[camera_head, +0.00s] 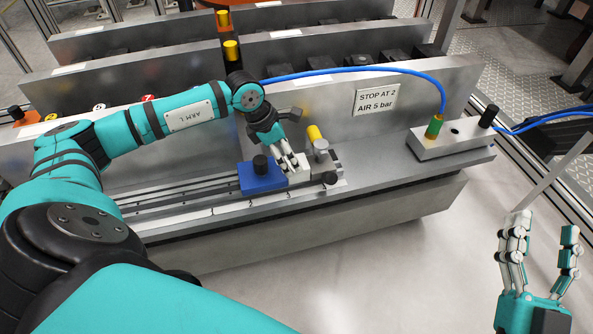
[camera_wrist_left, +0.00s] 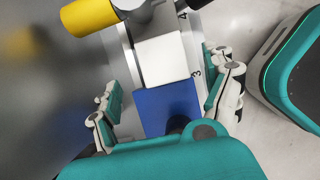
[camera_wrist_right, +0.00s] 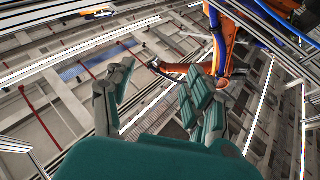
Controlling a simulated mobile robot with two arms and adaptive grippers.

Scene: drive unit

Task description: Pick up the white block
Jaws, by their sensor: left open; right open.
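The white block (camera_head: 301,174) sits on the rail, directly right of the blue block (camera_head: 262,180) with its black knob. In the left wrist view the white block (camera_wrist_left: 162,60) lies against or very close to the blue block (camera_wrist_left: 165,100). My left gripper (camera_head: 291,164) is above the rail at the two blocks and partly hides the white one. My right gripper (camera_head: 544,225) is open and empty, off to the right over the floor.
A grey fitting with a yellow cylinder (camera_head: 314,133) stands just right of the white block. Behind the rail rises a metal wall with a "STOP AT 2, AIR 5 bar" label (camera_head: 376,99). A blue hose (camera_head: 370,69) runs to a valve block (camera_head: 450,141) further right.

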